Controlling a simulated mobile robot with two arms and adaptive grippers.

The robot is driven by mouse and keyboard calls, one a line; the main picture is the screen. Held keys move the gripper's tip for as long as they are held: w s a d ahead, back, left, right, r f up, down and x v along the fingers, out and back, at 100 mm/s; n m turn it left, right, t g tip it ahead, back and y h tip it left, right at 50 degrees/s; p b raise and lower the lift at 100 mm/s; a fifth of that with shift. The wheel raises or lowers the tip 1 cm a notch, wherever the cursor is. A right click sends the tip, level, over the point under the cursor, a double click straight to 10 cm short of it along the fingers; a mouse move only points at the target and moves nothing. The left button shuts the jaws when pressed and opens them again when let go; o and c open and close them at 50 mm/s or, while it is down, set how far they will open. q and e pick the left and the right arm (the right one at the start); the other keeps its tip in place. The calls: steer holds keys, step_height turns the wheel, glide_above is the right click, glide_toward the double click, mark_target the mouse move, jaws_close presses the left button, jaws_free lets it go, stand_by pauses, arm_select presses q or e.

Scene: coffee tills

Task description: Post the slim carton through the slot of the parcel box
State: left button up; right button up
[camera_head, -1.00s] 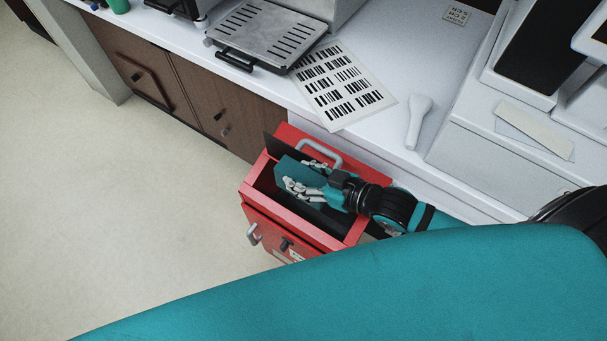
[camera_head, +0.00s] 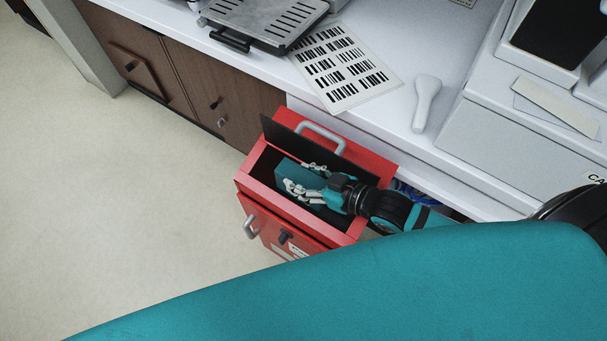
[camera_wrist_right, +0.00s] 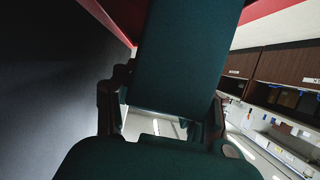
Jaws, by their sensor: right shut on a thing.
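The red parcel box (camera_head: 330,232) stands against the counter front, with a dark opening on top and a black flap (camera_head: 296,139) raised along its back side. The slim teal carton (camera_head: 287,169) is partly down inside the opening. My right gripper (camera_head: 306,179) is over the opening and shut on the carton. In the right wrist view the carton (camera_wrist_right: 185,50) stretches away between the two fingers (camera_wrist_right: 163,105). Its far end is out of that picture. How deep it sits and whether it touches the walls I cannot tell. My left gripper is not in view.
The white counter (camera_head: 440,50) runs behind the box, with a barcode sheet (camera_head: 346,65), a white handheld scanner (camera_head: 425,103) and a metal grill press (camera_head: 268,22) on it. Brown cabinets (camera_head: 222,95) are at the left. The floor (camera_head: 110,190) left of the box is clear.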

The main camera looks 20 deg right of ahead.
steer(key=o, duration=1.3)
steer(key=v, duration=1.2)
steer(key=shift+r, duration=0.1)
steer(key=shift+s, duration=0.15)
